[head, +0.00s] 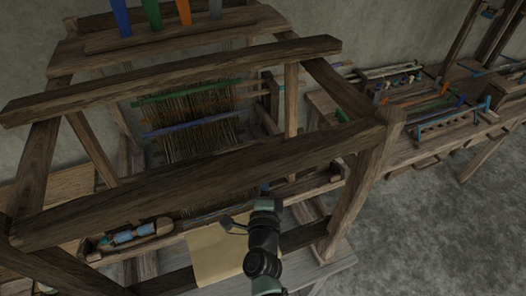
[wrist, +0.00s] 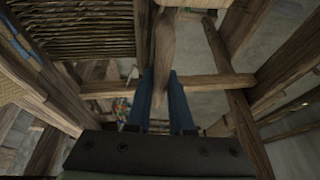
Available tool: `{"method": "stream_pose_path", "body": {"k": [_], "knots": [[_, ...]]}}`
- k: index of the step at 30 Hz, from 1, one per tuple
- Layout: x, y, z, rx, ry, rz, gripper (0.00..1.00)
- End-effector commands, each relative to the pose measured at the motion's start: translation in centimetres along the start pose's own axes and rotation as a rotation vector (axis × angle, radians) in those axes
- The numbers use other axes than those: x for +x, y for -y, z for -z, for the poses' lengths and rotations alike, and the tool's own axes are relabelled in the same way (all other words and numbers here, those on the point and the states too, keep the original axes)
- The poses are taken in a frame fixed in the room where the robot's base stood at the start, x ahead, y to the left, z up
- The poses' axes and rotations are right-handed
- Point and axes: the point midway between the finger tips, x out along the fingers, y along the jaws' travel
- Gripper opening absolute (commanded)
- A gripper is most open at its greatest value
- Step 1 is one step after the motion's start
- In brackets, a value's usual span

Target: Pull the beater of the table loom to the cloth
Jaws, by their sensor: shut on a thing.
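The table loom (head: 190,185) is a wooden frame with brown warp threads (head: 195,130) hanging inside it. A pale yellowish cloth (head: 212,255) lies at its front, left of my arm. My gripper (head: 264,190) reaches in under the thick front top rail, which hides part of the beater. In the wrist view, my gripper's two blue fingers (wrist: 162,105) are shut on a narrow upright wooden piece of the beater (wrist: 164,50). The fingers stand on either side of it. The gap between beater and cloth edge cannot be judged.
A shuttle with blue thread (head: 133,235) lies at the loom's front left. The front top rail (head: 200,190) crosses above my arm, and a thick post (head: 355,195) stands to the right. A bench with tools (head: 430,110) stands farther right. Open floor (head: 440,230) is at the right.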

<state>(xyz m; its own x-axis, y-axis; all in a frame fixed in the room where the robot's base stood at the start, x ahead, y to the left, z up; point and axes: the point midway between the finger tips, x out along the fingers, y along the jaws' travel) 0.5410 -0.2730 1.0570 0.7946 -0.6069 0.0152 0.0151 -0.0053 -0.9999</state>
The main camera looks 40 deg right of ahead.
Motion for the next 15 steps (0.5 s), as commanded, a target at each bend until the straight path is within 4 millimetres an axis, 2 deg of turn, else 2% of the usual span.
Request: {"method": "stream_pose_path", "body": {"k": [1,15], "knots": [[-0.4,0.9,0.1,-0.006,0.001,-0.012,0.00],[-2.7,1.7,1.3,-0.044,-0.004,-0.097,0.00]]}}
